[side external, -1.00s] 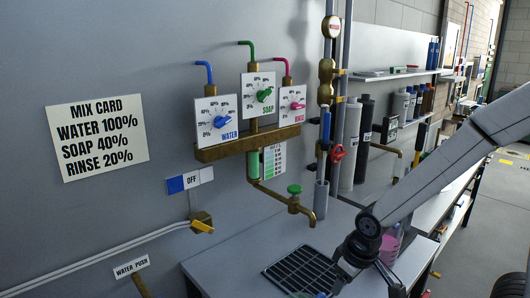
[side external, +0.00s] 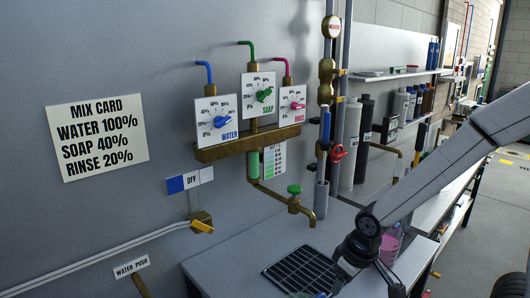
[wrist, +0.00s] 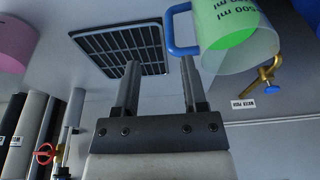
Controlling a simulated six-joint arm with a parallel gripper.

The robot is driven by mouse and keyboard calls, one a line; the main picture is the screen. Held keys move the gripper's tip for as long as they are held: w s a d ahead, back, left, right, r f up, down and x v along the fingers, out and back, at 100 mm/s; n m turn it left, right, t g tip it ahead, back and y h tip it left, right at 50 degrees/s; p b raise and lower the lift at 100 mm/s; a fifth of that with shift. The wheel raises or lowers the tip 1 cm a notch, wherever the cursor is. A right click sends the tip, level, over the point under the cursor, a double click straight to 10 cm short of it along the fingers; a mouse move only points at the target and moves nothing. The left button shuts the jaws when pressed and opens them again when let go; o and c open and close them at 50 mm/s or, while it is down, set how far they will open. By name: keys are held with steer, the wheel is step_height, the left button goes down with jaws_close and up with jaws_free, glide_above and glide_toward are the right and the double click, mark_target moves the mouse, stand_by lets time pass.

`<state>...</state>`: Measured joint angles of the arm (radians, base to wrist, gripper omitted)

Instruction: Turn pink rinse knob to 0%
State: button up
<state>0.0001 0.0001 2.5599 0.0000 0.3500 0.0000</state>
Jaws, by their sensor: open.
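The pink rinse knob (side external: 298,106) sits on a white percent dial plate (side external: 286,97) marked RINSE, at the right end of the brass manifold in the side external view. A pink pipe rises behind it. Its exact setting is too small to read. The knob is not in the wrist view. My gripper (wrist: 160,61) is open and empty in the wrist view, its two fingers apart near the black drain grate. In the side external view my arm reaches down to the lower right, well below the knob, and the fingers are not clearly visible.
The green soap knob (side external: 264,95) and blue water knob (side external: 219,121) are left of the rinse dial. A vertical pipe with a red valve (side external: 337,153) stands to its right. A jug of green liquid (wrist: 233,32) is beside my fingers, near the drain grate (wrist: 91,47).

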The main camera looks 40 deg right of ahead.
steer(key=o, duration=0.4)
steer(key=shift+w, duration=0.1)
steer(key=shift+c, duration=0.2)
steer(key=shift+o, duration=0.8)
steer(key=shift+w+d+r, duration=0.15)
steer(key=shift+w+d, duration=0.05)
steer(key=shift+w, duration=0.15)
steer(key=w+d+r+t, duration=0.2)
steer(key=w+d+r, duration=0.1)
steer(key=w, duration=0.2)
steer(key=w+d+r+m+t+h, duration=0.1)
steer(key=w+d+r+t, duration=0.2)
steer(key=w, duration=0.3)
steer(key=w+d+r+m+t+h, duration=0.1)
steer(key=w+d+r+t, duration=0.1)
steer(key=w+d+r, duration=0.2)
steer(key=shift+w+d, duration=0.2)
steer(key=shift+w, duration=0.75)
steer(key=w+d+r+t, duration=0.5)
steer(key=w+d+r, duration=0.2)
steer(key=r, duration=0.2)
steer(key=n+t+y, duration=0.2)
steer(key=t, duration=0.1)
glide_toward(301, 107)
steer(key=w, duration=0.2)
steer(key=shift+w, duration=0.1)
steer(key=shift+w+f, duration=0.1)
steer(key=shift+w, duration=3.7)
